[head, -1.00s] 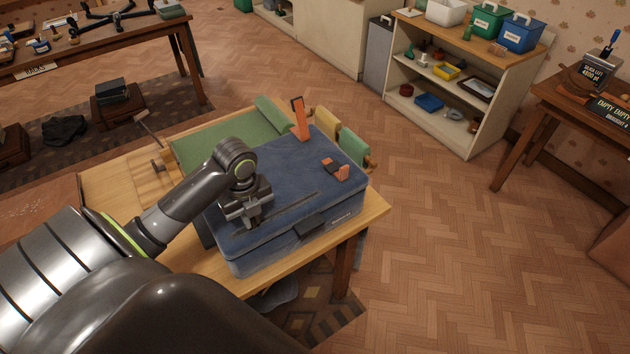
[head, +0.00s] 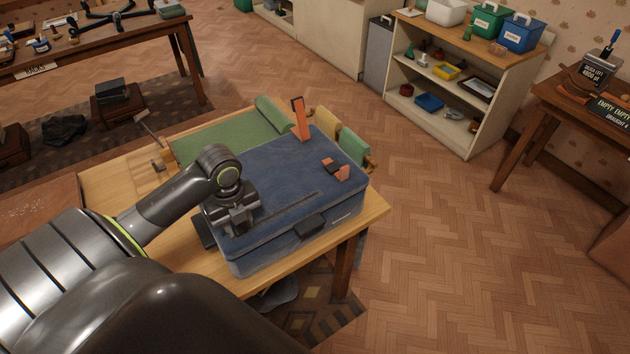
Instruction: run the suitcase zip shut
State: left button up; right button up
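A blue suitcase (head: 290,187) lies flat on the wooden table in the head view, its lid down. A long dark slot or strip (head: 285,210) runs along its top near the front, and a dark handle (head: 309,227) sits on the front side. My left gripper (head: 232,222) is over the left end of the suitcase top, pointing down, close to the left end of the strip. Its fingertips are too dark and small to tell open from shut. I cannot make out a zip pull. My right gripper is not in view.
An orange upright piece (head: 299,119) stands at the suitcase's back edge, and a small orange and black item (head: 336,168) lies on the lid. A green mat (head: 215,140) lies behind. The wooden table (head: 372,210) has a bare right corner. Open floor lies to the right.

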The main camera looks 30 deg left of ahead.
pick_arm(q)
notch_tip(320, 180, up, 5)
jog(key=p, duration=0.5)
jog(key=shift+r+p, duration=0.6)
jog(key=shift+r, duration=0.45)
